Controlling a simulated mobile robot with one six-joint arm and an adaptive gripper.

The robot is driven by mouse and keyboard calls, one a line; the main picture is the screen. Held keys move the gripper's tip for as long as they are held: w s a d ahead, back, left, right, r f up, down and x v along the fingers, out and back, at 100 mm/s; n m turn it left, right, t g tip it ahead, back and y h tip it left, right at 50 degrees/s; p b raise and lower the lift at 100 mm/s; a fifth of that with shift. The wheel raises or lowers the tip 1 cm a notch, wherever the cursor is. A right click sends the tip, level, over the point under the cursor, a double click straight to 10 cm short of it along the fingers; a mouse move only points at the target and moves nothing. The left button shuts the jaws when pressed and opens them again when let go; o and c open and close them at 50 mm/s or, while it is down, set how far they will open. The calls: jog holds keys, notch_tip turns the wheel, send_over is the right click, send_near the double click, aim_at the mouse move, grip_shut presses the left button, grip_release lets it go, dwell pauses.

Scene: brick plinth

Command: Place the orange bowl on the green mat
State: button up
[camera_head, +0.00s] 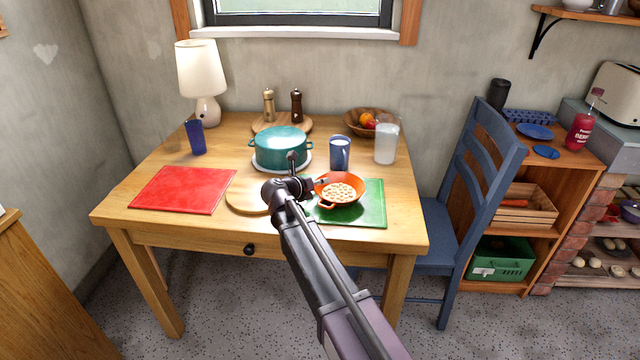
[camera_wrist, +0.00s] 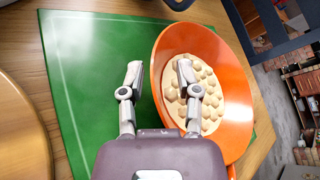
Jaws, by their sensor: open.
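The orange bowl (camera_head: 330,203), filled with pale round pieces, sits upright on the green mat (camera_head: 371,212) at the table's front right. In the wrist view the bowl (camera_wrist: 226,130) stands at the mat's right side and overhangs its edge there; the mat (camera_wrist: 75,60) lies bare to the left. My gripper (camera_head: 318,182) is at the bowl's left rim. In the wrist view its fingers (camera_wrist: 160,78) are spread apart, one over the mat and one over the inside of the bowl, with the bowl's wall between them. I cannot tell whether they touch it.
A teal pot (camera_head: 281,146) stands behind my gripper, with a blue mug (camera_head: 339,154) and a clear jug (camera_head: 387,140) to its right. A round wooden board (camera_head: 246,197) and red mat (camera_head: 184,189) lie to the left. A blue chair (camera_head: 478,180) stands right of the table.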

jog(key=p+v, duration=0.3)
jog(key=v, duration=0.7)
jog(key=shift+s+a+r+p, duration=0.15)
jog(key=shift+s+r+p, duration=0.05)
jog(key=shift+p, duration=0.1)
jog(key=shift+s+a+r, duration=0.2)
jog(key=shift+s+a, duration=0.25)
jog(key=shift+s, duration=0.1)
